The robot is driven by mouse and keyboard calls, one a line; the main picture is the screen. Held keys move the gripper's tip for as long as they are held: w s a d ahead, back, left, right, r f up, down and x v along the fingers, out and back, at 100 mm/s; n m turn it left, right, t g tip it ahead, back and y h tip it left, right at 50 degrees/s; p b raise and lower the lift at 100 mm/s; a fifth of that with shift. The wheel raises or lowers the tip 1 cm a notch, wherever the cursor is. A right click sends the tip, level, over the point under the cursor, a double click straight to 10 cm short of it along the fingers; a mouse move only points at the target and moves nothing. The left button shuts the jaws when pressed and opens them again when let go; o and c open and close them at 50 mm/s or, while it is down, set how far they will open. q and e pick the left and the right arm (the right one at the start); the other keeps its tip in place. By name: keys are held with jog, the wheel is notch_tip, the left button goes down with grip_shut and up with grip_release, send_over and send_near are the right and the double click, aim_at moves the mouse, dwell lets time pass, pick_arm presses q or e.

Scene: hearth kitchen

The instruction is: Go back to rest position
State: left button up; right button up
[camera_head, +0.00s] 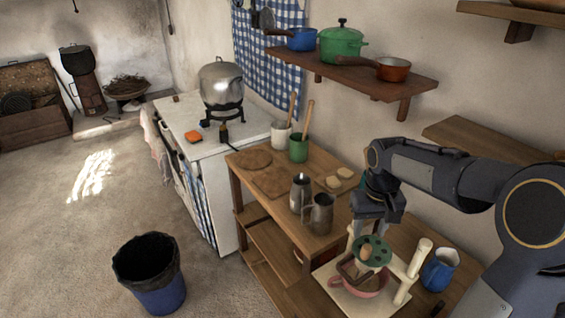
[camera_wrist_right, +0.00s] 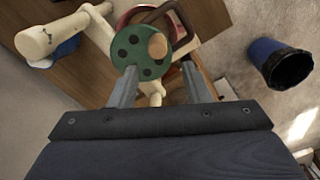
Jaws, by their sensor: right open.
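My right gripper (camera_head: 368,226) points down above the near end of the wooden counter. Its two fingers stand apart with nothing held between them, as the right wrist view (camera_wrist_right: 160,80) also shows. Just beyond the fingertips is a green disc (camera_head: 373,246) with dark holes and a wooden knob; it also shows in the wrist view (camera_wrist_right: 126,57). I cannot tell whether the fingers touch it. My left gripper is not in either view.
A pale wooden stand (camera_head: 401,290) and a pink pot (camera_head: 371,289) are below the gripper, with a blue jug (camera_head: 438,270) beside them. Metal mugs (camera_head: 319,213) stand to the left. Wall shelves (camera_head: 390,80) overhang the counter. A blue bin (camera_head: 152,280) stands on open floor.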

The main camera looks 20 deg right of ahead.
jog(key=s+a+f+n+t+y+b, duration=0.1)
jog(key=s+a+f+t+y+b, duration=0.1)
jog(key=s+a, duration=1.2)
jog(key=s+t+y+b, duration=0.1)
jog(key=s+t+b, duration=0.1)
jog(key=s+t, duration=0.1)
jog(key=shift+s+a+f+y, duration=0.15)
jog(key=shift+s+a+y, duration=0.05)
jog(key=shift+s+y, duration=0.25)
jog(key=shift+s+t, duration=0.1)
jog(key=shift+t, duration=0.2)
